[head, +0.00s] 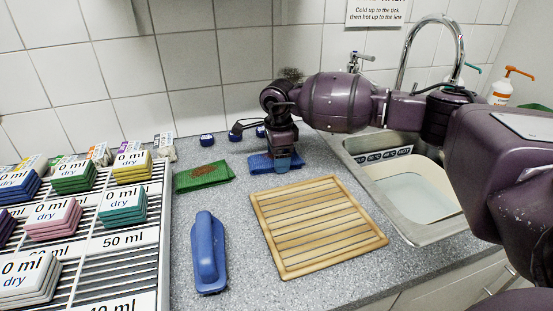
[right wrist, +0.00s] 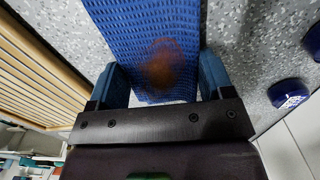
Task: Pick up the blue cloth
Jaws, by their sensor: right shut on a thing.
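The blue cloth (head: 258,162) lies on the grey speckled counter behind the wooden slatted board, partly hidden by my right gripper (head: 283,163). In the right wrist view the cloth (right wrist: 140,30) has a waffle weave and a brown stain. My right gripper's fingers (right wrist: 163,82) stand on either side of the cloth and are shut on it. The cloth still seems to lie at counter level. My left gripper is not in view.
A green cloth (head: 204,176) with a brown stain lies left of the blue one. The slatted board (head: 315,227), a blue long-handled tool (head: 207,252) and a rack (head: 158,235) of labelled stacks stand nearer. The sink (head: 434,237) is at the right, small blue items (head: 207,140) behind.

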